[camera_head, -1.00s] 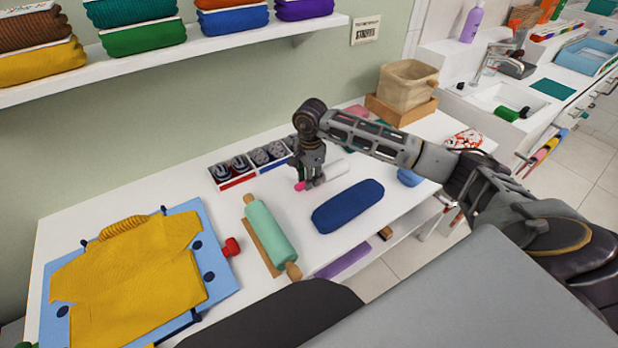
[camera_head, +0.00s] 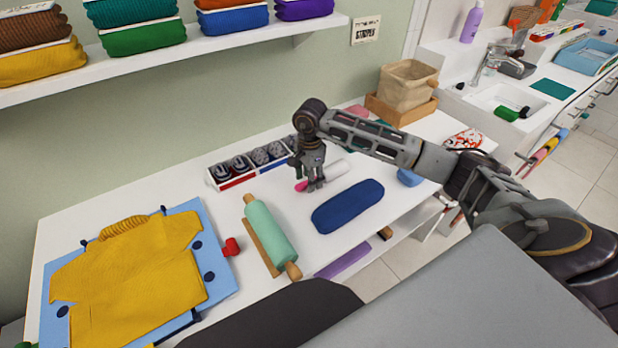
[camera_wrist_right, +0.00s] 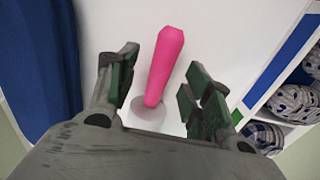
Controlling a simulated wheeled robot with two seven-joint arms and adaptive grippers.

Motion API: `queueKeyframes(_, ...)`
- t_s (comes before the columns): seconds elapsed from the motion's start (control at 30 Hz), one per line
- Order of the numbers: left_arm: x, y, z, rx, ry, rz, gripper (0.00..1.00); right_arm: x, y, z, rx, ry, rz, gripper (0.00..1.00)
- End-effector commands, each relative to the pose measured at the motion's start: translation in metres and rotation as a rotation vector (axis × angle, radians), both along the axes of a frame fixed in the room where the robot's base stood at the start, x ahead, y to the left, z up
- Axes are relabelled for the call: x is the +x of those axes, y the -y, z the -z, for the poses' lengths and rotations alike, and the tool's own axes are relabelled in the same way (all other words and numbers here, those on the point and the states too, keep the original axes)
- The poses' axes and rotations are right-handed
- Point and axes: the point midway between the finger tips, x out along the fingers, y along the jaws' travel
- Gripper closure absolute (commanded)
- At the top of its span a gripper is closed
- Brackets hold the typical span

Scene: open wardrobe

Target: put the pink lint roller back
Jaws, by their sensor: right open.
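The pink lint roller lies on the white table, its pink handle (camera_wrist_right: 165,62) between the open fingers of my right gripper (camera_wrist_right: 160,95) in the right wrist view. Part of the roller is hidden behind the fingers. My left gripper is not in view.
A dark blue rolled cloth (camera_head: 347,206) lies in front of the roller. A compartment box (camera_head: 222,181) of rolled items stands behind. A green rolling pin (camera_head: 269,235) and a yellow sweater on a blue board (camera_head: 222,264) lie left. A wooden tray (camera_head: 399,112) stands behind right.

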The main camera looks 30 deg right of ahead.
Motion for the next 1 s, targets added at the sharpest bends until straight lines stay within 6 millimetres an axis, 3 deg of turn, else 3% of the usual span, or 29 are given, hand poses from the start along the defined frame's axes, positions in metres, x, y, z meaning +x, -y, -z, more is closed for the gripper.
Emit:
queueKeyframes(0.27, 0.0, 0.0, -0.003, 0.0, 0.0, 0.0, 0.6, 0.0, 0.0, -0.006, 0.0, 0.0, 0.0, 0.5)
queueKeyframes(1.0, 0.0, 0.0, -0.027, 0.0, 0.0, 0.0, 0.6, 0.0, 0.0, -0.051, 0.0, 0.001, 0.0, 0.5)
